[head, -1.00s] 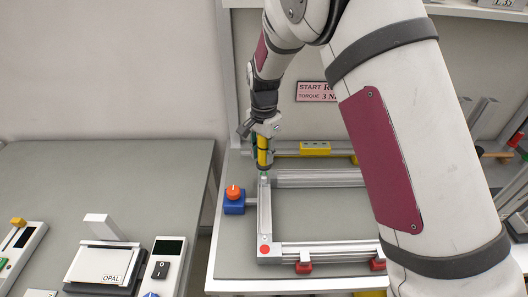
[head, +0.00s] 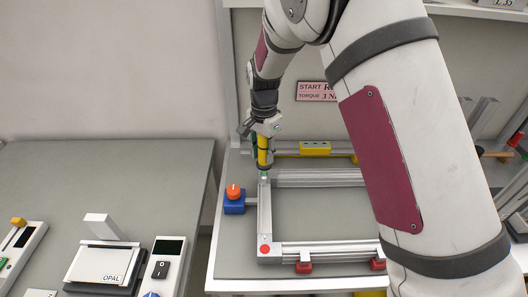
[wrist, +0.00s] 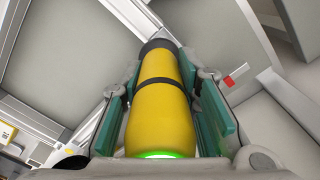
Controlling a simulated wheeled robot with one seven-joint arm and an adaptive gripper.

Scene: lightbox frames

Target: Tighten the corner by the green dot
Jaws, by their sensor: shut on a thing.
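My gripper (head: 263,135) is shut on a yellow cylindrical driver (head: 263,152), held about upright over the far left corner of an aluminium frame (head: 264,212). In the wrist view the driver (wrist: 162,95) lies between the two green-padded fingers, with a green glowing ring at its near end and a dark collar at its far end. The driver's tip is at or just above the corner; contact is hard to tell. A small green spot (head: 264,178) shows at that corner under the tip. A red dot (head: 265,250) marks the near left corner.
A blue box with an orange knob (head: 233,191) stands just left of the frame. Red clamps (head: 303,268) sit along the near rail. A yellow block (head: 315,148) lies behind the frame. A lower side table with devices (head: 105,265) is at left. My arm hides the frame's right side.

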